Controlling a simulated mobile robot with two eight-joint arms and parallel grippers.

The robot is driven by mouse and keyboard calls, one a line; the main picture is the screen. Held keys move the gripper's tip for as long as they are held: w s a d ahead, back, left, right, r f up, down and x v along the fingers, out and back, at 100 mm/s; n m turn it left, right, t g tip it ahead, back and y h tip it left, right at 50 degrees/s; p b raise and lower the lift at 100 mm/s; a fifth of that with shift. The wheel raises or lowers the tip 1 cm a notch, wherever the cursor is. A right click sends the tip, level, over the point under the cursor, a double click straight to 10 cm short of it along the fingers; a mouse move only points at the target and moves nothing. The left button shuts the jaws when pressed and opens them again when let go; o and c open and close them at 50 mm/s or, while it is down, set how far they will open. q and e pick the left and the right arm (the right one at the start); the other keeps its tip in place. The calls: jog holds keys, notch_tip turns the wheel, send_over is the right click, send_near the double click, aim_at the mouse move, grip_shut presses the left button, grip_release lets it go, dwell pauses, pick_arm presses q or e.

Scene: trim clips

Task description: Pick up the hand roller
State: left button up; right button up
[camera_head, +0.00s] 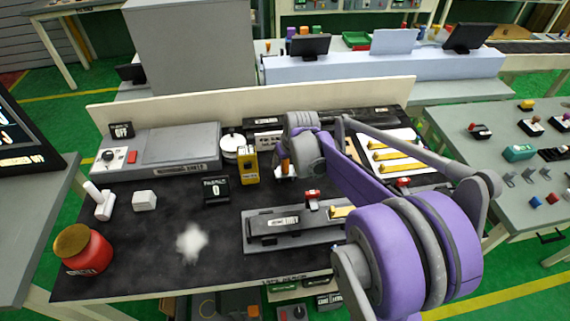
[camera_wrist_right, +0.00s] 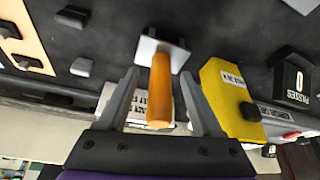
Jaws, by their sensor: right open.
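The hand roller (camera_wrist_right: 161,92) has an orange handle and a pale grey head. In the wrist view it lies between the two spread fingers of my right gripper (camera_wrist_right: 157,75), with a gap on each side of the handle. In the head view only a small part of the roller (camera_head: 285,168) shows, below the grey wrist of my right arm. My right gripper (camera_head: 287,160) is open there, its fingers mostly hidden by the wrist. My left gripper is not in view.
A yellow device (camera_head: 248,165) stands close to the left of the roller, with a black counter sign (camera_head: 216,191) beyond it. A clip fixture (camera_head: 272,229) lies in front. A red jar (camera_head: 83,250) stands at the left. The bench mat (camera_head: 140,240) is mostly clear at the front left.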

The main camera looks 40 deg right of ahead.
jog(key=shift+w+f, duration=0.2)
jog(key=shift+f, duration=0.25)
grip_shut()
jog(key=shift+r, duration=0.1)
